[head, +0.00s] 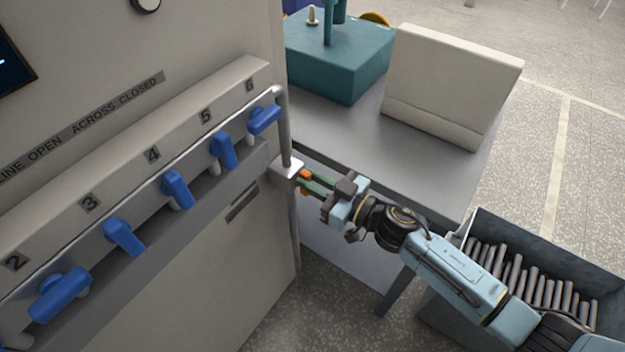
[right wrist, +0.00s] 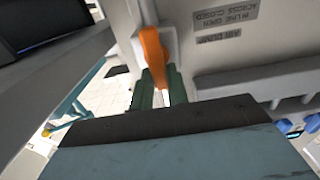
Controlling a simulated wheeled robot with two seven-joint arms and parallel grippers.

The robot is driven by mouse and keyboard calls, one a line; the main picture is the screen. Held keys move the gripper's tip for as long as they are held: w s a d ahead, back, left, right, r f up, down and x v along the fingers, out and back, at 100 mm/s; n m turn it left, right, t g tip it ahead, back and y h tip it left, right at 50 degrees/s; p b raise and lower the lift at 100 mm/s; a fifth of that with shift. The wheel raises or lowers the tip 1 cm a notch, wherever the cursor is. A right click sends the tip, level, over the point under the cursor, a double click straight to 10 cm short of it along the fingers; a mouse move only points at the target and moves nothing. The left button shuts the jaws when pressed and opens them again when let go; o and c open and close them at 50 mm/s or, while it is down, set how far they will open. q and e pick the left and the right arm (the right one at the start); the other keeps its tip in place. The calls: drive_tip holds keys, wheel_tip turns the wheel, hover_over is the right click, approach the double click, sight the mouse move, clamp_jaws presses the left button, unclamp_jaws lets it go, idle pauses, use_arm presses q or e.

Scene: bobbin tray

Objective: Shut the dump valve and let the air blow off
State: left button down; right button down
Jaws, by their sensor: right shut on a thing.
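The dump valve is a small white body (head: 287,168) on a vertical pipe at the right corner of the panel. Its orange handle (head: 305,174) is mostly hidden by my fingers in the head view. In the right wrist view the orange handle (right wrist: 154,48) shows larger, standing up between the green fingers. My right gripper (head: 311,182) is shut on this handle; it also shows in the right wrist view (right wrist: 160,88). A plate beside it reads "AIR DUMP" (right wrist: 219,36), in line open, across closed. My left gripper is not in view.
Several blue valve handles (head: 177,189), numbered 2 to 6, line the panel ledge on the left. A grey table (head: 350,135) behind holds a teal machine (head: 335,65) and a cream box (head: 450,85). A bin (head: 490,225) of metal rods stands at lower right.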

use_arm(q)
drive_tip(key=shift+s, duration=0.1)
use_arm(e)
drive_tip(key=n, duration=0.7)
drive_tip(key=s+f+n, duration=0.1)
drive_tip(key=n, duration=0.3)
drive_tip(key=shift+s+a, duration=0.1)
drive_tip(key=shift+a, duration=0.3)
drive_tip(key=shift+n, duration=0.5)
drive_tip(key=shift+f+n, duration=0.1)
drive_tip(key=shift+n, duration=0.3)
drive_tip(key=n, duration=0.2)
drive_tip(key=shift+s+a+f+n+b, duration=0.1)
drive_tip(key=shift+f+n+b, duration=0.1)
drive_tip(key=shift+n+b, duration=0.1)
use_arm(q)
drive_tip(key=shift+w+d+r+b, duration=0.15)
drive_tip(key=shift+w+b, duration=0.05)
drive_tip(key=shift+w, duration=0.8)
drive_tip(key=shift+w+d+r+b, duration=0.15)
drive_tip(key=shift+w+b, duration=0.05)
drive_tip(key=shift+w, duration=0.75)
use_arm(e)
drive_tip(key=shift+f+n, duration=0.15)
drive_tip(key=shift+n, duration=1.25)
